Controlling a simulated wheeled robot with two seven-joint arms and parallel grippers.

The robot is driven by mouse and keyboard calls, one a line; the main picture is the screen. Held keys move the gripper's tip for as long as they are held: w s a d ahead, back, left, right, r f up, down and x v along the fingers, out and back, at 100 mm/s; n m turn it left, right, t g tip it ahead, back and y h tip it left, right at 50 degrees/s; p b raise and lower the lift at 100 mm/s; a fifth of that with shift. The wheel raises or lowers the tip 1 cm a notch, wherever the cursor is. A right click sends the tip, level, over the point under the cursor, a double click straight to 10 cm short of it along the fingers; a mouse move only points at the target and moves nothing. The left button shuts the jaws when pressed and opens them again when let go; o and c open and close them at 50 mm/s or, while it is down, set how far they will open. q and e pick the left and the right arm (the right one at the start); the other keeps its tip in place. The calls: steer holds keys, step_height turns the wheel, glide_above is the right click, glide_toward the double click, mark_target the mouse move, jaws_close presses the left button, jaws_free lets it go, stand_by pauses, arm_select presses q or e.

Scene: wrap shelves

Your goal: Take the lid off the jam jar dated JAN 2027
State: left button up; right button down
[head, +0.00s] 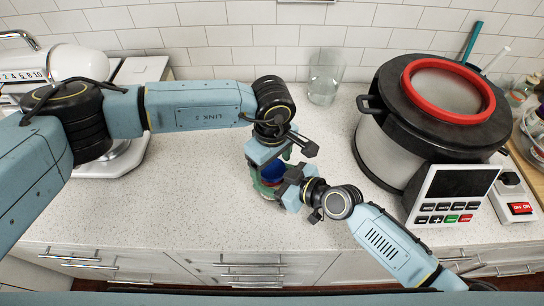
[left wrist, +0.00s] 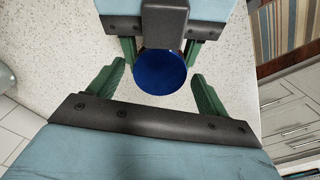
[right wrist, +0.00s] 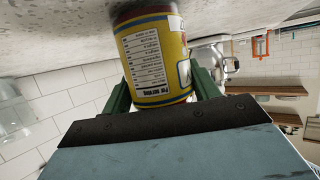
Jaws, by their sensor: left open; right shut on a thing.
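The jam jar (right wrist: 153,52) appears upside down in the right wrist view, with a yellow and red label; I cannot read a date on it. Its blue lid (left wrist: 160,72) is on top and also shows in the head view (head: 273,173). My right gripper (right wrist: 162,92) is shut on the jar's side, its green fingers on either side of it. My left gripper (left wrist: 156,84) is open above the lid, its fingers apart on both sides and not visibly touching it. In the head view the two grippers hide much of the jar.
A clear glass jar (head: 323,80) stands at the back. A large pot (head: 385,150) with a red-rimmed lid and a control panel (head: 452,195) stand on the right. A white appliance (head: 65,62) is on the left. The front counter (head: 170,215) is clear.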

mark_target(272, 168)
arm_select(q)
steer(key=c, duration=1)
steer(key=n, duration=0.3)
steer(key=shift+c, duration=0.2)
steer(key=shift+r, duration=0.25)
steer(key=shift+r, duration=0.9)
steer(key=shift+r, duration=0.15)
steer(key=shift+r, duration=1.9)
arm_select(e)
steer(key=shift+c, duration=1.5)
jaws_free()
